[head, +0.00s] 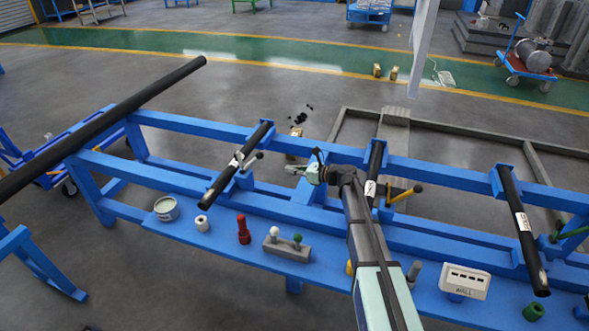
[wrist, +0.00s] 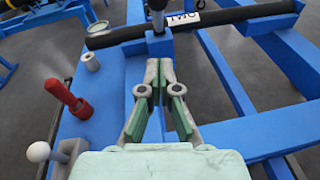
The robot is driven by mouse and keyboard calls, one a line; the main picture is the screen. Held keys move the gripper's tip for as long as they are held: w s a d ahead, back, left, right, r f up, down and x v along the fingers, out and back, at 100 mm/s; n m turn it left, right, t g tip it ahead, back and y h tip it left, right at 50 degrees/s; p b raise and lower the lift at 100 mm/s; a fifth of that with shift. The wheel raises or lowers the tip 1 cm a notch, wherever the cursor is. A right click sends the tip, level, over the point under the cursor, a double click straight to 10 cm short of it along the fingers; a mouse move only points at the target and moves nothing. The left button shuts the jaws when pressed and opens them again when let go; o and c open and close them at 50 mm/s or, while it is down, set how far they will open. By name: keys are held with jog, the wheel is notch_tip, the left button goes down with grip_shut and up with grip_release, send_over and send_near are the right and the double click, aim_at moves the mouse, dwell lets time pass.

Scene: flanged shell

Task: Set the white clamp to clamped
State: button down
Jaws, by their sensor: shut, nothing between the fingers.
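No clamp shows clearly as white.
The blue bench carries a tin (head: 166,209), a white roll (head: 202,223), a red handle (head: 244,230) and a grey block (head: 287,248) with white and green knobs. A yellow lever (head: 404,194) stands right of my arm. A white box (head: 465,281) stands further right.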

jog(key=r+p+x, duration=0.1)
jog(key=p+x, duration=0.1)
jog(key=x, duration=0.7)
jog(key=shift+w+a+r, duration=0.3)
jog(key=shift+a+r, duration=0.05)
jog(key=shift+r, duration=0.45)
